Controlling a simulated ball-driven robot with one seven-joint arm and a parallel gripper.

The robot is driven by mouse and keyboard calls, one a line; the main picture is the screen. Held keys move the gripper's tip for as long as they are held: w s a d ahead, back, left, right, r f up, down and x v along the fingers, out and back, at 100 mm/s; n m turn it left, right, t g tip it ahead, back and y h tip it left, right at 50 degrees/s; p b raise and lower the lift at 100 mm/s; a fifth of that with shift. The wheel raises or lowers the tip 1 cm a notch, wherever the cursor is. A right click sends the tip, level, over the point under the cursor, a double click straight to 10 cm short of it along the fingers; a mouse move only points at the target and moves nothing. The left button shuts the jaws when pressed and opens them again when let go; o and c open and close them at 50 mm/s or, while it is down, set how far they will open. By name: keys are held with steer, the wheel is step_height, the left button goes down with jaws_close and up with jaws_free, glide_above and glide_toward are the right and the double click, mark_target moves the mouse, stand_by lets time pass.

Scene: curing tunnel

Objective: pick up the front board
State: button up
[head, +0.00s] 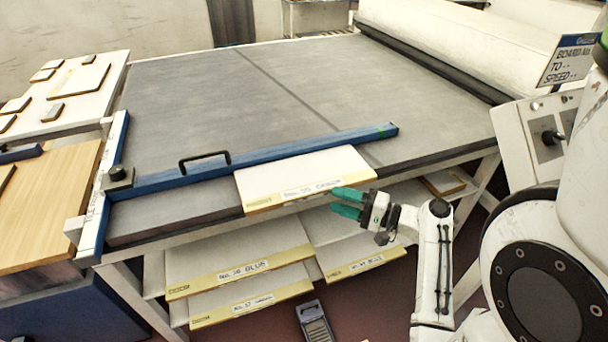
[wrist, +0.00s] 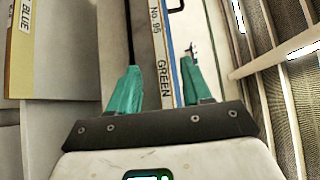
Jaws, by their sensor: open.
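The front board (head: 300,176) is a white panel with a yellowish labelled front edge, lying at the table's front edge against a blue bar. In the wrist view its label on the front edge (wrist: 160,50) reads "No. 95 GREEN". My gripper (head: 347,203) is at the board's right front corner in the head view. It is open, with one teal finger on each side of the board's edge in the wrist view (wrist: 160,75). I cannot tell whether either finger touches the board.
The blue bar (head: 260,158) with a black handle (head: 204,159) crosses the grey table (head: 250,80) behind the board. Several labelled boards, one marked BLUE (head: 240,268), lie on a rack below. A control panel (head: 540,135) stands at right.

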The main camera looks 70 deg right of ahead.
mark_target(319, 195)
steer(key=w+p, duration=0.1)
steer(key=w, duration=0.4)
steer(key=shift+w+r+p, duration=0.15)
steer(key=shift+w+p, duration=0.15)
steer(key=shift+w, duration=0.6)
steer(key=shift+c, duration=0.2)
jaws_close()
